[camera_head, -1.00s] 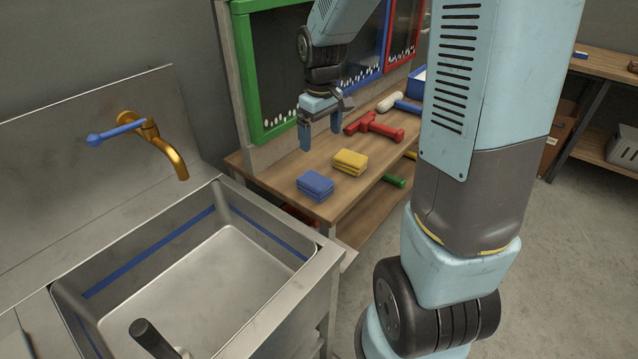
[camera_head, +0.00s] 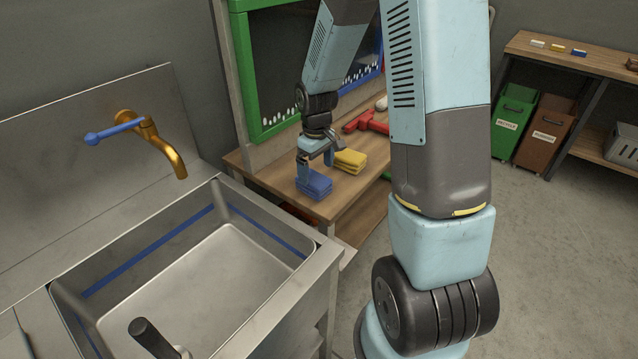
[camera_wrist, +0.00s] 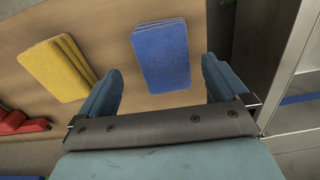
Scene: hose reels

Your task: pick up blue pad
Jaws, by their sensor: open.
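The blue pad (camera_head: 314,185) lies as a small stack on the wooden bench, near its front-left corner by the sink. It also shows in the wrist view (camera_wrist: 162,55). My gripper (camera_head: 317,165) is close above the blue pad, with its fingers pointing down. In the wrist view my gripper (camera_wrist: 160,85) is open, and the blue pad shows between and beyond the two fingers, with nothing held. In the head view part of the pad's far edge is hidden by a finger.
A yellow pad (camera_head: 350,161) lies just behind and right of the blue pad. A red tool (camera_head: 366,123) lies farther back on the bench (camera_head: 345,198). The steel sink (camera_head: 205,270) is at front left. A green-framed board (camera_head: 240,80) stands behind the bench.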

